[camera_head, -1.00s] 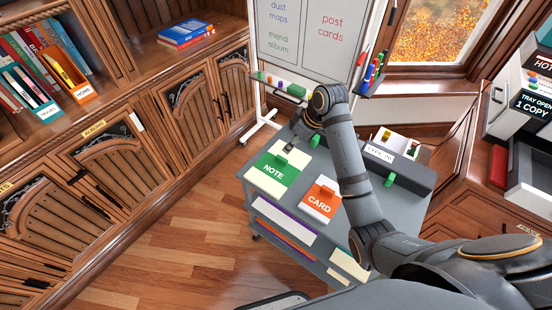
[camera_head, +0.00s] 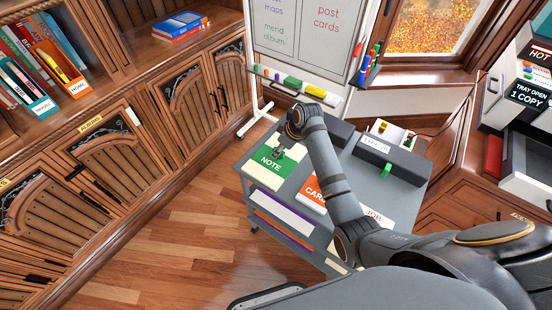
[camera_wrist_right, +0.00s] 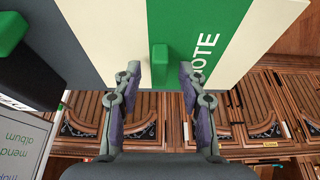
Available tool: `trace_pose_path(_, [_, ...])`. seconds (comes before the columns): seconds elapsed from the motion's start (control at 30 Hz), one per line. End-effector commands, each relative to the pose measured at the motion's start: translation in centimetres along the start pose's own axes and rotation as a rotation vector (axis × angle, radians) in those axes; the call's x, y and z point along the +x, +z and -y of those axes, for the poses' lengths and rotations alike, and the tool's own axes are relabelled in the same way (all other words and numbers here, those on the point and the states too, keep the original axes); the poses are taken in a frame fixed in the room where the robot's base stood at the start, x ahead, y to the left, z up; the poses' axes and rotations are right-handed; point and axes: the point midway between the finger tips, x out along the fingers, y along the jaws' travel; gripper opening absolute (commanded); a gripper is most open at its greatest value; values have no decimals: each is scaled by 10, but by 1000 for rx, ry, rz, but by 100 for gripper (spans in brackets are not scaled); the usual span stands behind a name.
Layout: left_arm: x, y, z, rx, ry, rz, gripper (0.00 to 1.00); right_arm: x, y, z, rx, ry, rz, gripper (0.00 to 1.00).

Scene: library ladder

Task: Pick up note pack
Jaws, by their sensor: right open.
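The note pack (camera_head: 270,164), cream with a green band reading NOTE, lies on the grey cart's top (camera_head: 243,163) near its left corner. My right gripper (camera_head: 284,148) is over the pack's far part, pointing down. In the right wrist view the right gripper (camera_wrist_right: 158,78) is open, with one finger on each side of the green tab (camera_wrist_right: 159,64) standing up from the note pack (camera_wrist_right: 205,38). Whether the fingers touch the tab cannot be told. My left gripper is not in view.
An orange card pack (camera_head: 312,192) lies beside the note pack, partly behind my right arm. A JOB pack (camera_head: 374,217) and a dark grey box (camera_head: 390,160) are further right. A whiteboard (camera_head: 305,35) stands behind the cart; wooden cabinets (camera_head: 110,160) line the left.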

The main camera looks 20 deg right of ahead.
Motion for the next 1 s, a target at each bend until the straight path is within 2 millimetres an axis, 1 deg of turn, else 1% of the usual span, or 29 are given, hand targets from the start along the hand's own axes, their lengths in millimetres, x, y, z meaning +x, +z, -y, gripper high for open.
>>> trace_pose_path(0.07, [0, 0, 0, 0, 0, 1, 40, 0, 0, 0, 0, 0, 0, 40])
trace_pose_path(0.3, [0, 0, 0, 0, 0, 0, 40, -1, 0, 0, 0, 0, 0, 8])
trace_pose_path(0.37, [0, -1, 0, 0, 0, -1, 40, -1, 0, 0, 0, 0, 0, 0])
trace_pose_path(0.8, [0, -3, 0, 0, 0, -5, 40, -2, -1, 0, 0, 1, -2, 0])
trace_pose_path(0.93, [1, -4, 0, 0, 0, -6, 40, -10, -5, -1, 0, 2, -4, 0])
trace_pose_path(1.0, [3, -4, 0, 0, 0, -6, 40, -19, -9, -1, -1, 3, -5, 0])
